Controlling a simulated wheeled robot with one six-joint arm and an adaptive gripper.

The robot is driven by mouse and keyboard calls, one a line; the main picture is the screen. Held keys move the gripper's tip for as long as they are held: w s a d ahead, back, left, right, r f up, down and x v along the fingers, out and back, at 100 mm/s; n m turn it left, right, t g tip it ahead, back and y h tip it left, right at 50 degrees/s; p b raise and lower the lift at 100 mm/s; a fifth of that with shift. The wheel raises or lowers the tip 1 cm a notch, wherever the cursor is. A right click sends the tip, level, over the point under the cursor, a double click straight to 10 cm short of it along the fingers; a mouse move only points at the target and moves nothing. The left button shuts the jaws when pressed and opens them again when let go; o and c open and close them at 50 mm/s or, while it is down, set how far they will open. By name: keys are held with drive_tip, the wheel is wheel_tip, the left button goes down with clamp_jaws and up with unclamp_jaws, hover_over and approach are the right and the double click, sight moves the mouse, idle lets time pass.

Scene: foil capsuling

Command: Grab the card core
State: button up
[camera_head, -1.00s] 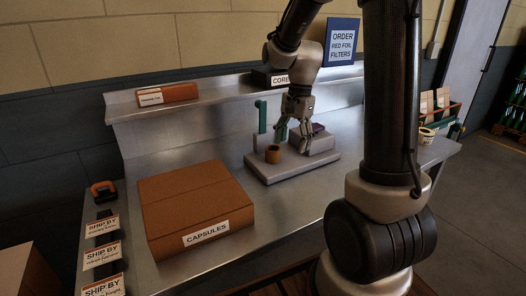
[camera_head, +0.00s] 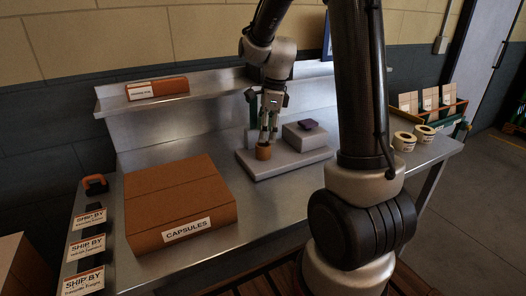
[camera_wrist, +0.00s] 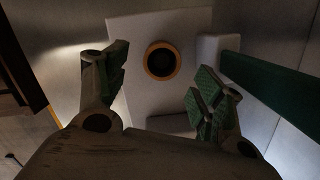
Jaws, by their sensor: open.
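The card core (camera_head: 263,152) is a short brown cylinder standing upright on the left part of a pale grey fixture on the bench. In the wrist view it shows as a tan ring around a dark hole (camera_wrist: 162,47), seen from above. My gripper (camera_head: 268,136) points down just above the core. In the wrist view my gripper (camera_wrist: 158,88) is open, with green-padded fingers spread wide. The ring lies centred between them but farther off, beyond the fingertips. Nothing is between the pads. In the head view the fingertips overlap the core's top, so the exact gap is unclear.
The fixture base (camera_head: 285,166) carries a raised grey block (camera_head: 305,138) with a purple item (camera_head: 308,124) right of the core. A green bar (camera_wrist: 275,90) is close to the right finger in the wrist view. A capsules box (camera_head: 180,205) sits at left.

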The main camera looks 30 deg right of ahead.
sight(263, 145)
drive_tip(key=f, duration=0.6)
drive_tip(key=shift+w+a, duration=0.35)
drive_tip(key=shift+a, duration=0.05)
drive_tip(key=c, duration=0.8)
